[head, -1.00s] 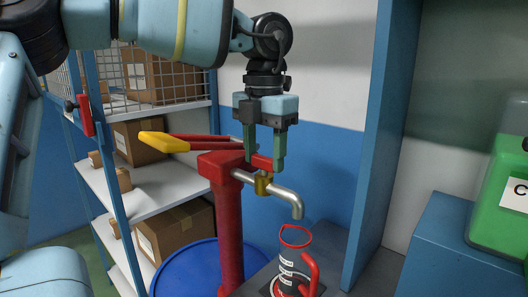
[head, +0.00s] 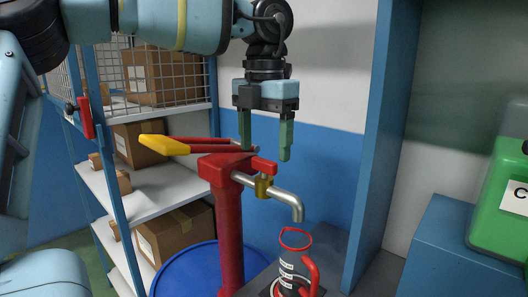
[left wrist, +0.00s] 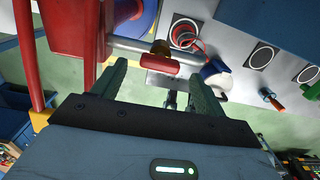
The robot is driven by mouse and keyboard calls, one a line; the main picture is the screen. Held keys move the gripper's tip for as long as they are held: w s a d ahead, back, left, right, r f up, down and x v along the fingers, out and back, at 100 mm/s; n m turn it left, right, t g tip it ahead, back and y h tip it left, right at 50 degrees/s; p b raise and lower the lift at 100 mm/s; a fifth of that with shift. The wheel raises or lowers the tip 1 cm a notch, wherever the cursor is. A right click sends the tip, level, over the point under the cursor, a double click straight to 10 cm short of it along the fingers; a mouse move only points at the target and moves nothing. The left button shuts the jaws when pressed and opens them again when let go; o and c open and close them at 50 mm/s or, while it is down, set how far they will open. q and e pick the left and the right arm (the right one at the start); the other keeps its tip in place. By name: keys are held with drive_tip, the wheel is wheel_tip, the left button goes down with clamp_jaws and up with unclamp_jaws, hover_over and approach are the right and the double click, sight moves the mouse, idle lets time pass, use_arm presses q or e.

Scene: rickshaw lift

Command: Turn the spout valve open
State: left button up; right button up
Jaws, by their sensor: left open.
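The spout valve's red handle (head: 264,165) sits on a brass body (head: 263,187) on the grey spout (head: 285,199). The handle lies roughly along the spout pipe. My left gripper (head: 266,153) is open and empty, pointing down just above the handle. In the left wrist view the handle (left wrist: 158,62) shows beyond and between the two green fingertips (left wrist: 156,74). No contact is visible. The spout comes from a red pump post (head: 229,225). My right gripper is not in view.
A jug with a red rim and handle (head: 296,262) stands below the spout outlet. A pump lever with a yellow grip (head: 162,144) reaches left behind the gripper. A blue drum (head: 185,270), shelves with boxes and a blue upright (head: 376,150) stand around.

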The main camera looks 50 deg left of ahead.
sight(264, 159)
use_arm(q)
wheel_tip(264, 159, up, 5)
drive_tip(key=shift+r, duration=0.1)
idle(0.7)
